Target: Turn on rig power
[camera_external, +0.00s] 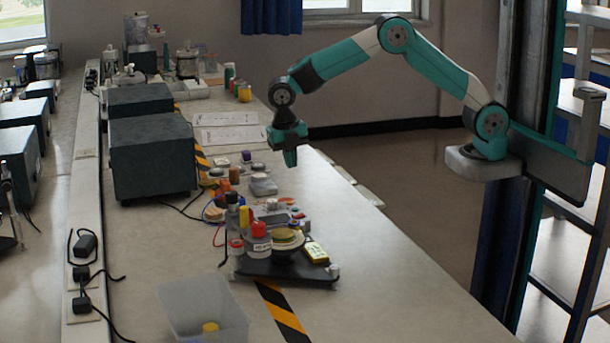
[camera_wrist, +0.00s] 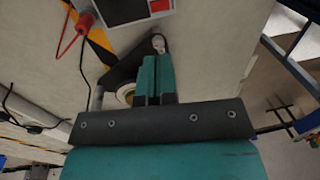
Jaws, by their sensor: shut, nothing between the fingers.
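Part of the black plate also shows in the wrist view (camera_wrist: 122,72), partly hidden behind the fingers. I cannot make out a power switch in either view. My gripper (camera_external: 291,157) hangs pointing down above the bench, behind the rig and clear of it. In the wrist view my gripper (camera_wrist: 155,72) has its teal fingers together, with nothing seen between them.
Dark equipment boxes (camera_external: 153,158) stand on the left. A clear bin (camera_external: 205,312) sits at the front. Small coloured parts crowd the bench behind the rig. A red plug with a cable (camera_wrist: 85,22) lies near the upper left. The bench's right side is free.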

